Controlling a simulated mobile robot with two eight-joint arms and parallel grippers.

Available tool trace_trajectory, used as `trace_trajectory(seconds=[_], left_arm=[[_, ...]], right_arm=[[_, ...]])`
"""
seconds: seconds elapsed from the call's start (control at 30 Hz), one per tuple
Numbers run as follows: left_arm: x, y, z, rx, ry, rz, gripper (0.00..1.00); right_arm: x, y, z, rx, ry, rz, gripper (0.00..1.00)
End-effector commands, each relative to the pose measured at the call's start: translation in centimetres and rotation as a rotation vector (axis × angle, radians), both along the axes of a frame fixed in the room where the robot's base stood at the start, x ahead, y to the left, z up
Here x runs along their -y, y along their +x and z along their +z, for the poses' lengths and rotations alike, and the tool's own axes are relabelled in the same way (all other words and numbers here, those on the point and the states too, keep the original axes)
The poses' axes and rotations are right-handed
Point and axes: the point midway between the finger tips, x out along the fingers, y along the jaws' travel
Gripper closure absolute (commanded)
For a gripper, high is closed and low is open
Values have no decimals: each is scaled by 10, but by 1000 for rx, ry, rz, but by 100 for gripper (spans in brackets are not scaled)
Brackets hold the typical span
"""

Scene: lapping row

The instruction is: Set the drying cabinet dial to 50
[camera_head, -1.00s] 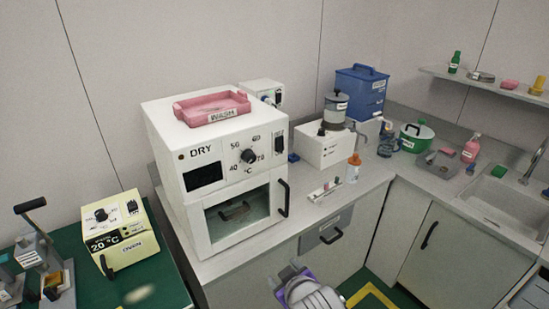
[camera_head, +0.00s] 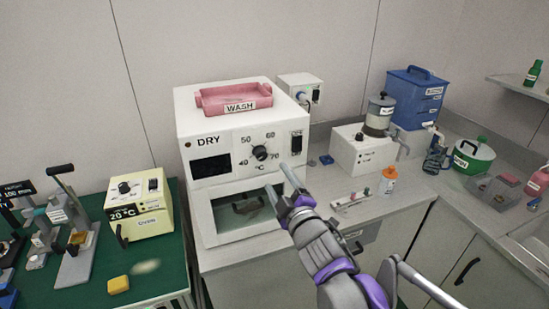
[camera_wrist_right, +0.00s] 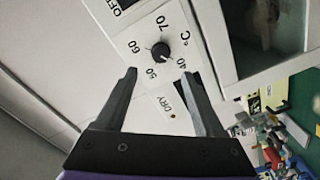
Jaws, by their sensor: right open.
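The white drying cabinet (camera_head: 240,118), marked DRY, stands on the counter. Its black dial (camera_head: 261,153) sits on the front panel among the marks 40, 50, 60 and 70. The dial (camera_wrist_right: 160,51) also shows in the right wrist view, upside down, just beyond and between the fingertips; I cannot tell exactly which mark it points to. My right gripper (camera_head: 281,185) is open and empty, in front of the cabinet below the dial. In the right wrist view, its two fingers (camera_wrist_right: 159,74) are spread and apart from the dial. My left gripper is out of view.
A pink WASH tray (camera_head: 234,107) lies on top of the cabinet. A switch (camera_head: 296,142) is right of the dial, and the door with its handle is below. A yellow oven (camera_head: 141,203) stands at the left.

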Motion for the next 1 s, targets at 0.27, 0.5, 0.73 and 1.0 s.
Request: trace_trajectory(seconds=[0.27, 0.5, 0.73, 1.0], left_arm=[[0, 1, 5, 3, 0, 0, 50], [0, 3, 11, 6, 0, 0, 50], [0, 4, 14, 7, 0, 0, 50], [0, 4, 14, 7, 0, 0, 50]], right_arm=[[-12, 37, 1, 0, 1, 1, 30], [-25, 77, 1, 0, 1, 0, 30], [-32, 98, 1, -1, 2, -1, 30], [-33, 100, 0, -1, 2, -1, 30]])
